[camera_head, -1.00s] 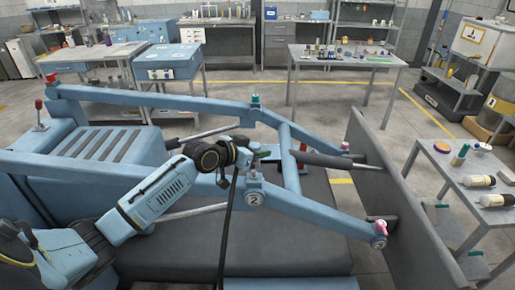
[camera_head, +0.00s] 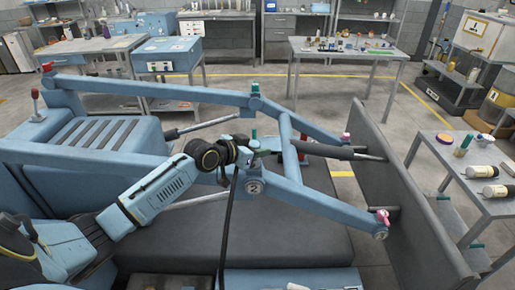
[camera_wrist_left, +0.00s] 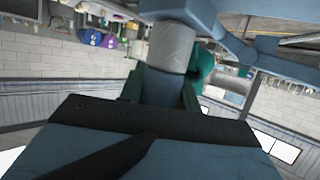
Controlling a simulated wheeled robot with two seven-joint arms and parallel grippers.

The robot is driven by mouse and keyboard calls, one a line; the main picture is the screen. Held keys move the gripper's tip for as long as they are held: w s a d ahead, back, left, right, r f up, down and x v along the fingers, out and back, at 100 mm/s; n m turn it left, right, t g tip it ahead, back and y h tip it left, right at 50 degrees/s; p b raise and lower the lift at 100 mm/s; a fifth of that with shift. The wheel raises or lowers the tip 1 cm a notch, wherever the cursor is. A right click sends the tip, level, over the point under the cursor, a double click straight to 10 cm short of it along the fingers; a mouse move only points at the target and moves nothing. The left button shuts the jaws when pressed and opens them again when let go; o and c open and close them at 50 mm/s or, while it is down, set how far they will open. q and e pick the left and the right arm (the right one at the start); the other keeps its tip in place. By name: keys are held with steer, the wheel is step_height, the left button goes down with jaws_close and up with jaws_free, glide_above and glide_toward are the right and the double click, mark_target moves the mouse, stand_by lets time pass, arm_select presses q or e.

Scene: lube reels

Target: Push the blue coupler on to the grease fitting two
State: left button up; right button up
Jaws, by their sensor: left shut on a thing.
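My left gripper (camera_head: 262,153) is above the joint marked 2 (camera_head: 254,187) on the blue loader arm. In the left wrist view its green fingers (camera_wrist_left: 160,92) are shut on the blue coupler (camera_wrist_left: 160,86). A black hose (camera_head: 227,230) hangs down from the gripper. A pale silver cylinder (camera_wrist_left: 170,47) stands in line just beyond the coupler, against blue metal. Grease fitting two (camera_head: 253,171) shows only in part beside the gripper. I cannot tell whether the coupler is seated on it. My right gripper is in neither view.
The blue loader arms (camera_head: 330,205) run to a grey bucket plate (camera_head: 405,200). A side table (camera_head: 470,170) with bottles stands at the right.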

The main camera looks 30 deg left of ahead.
arm_select(q)
steer(key=o, duration=0.9)
steer(key=shift+o, duration=1.2)
steer(key=shift+r, duration=0.15)
steer(key=shift+a, duration=0.1)
steer(key=shift+s, duration=0.25)
steer(key=v, duration=1.2)
steer(key=shift+s+r, duration=0.2)
steer(key=shift+s, duration=0.2)
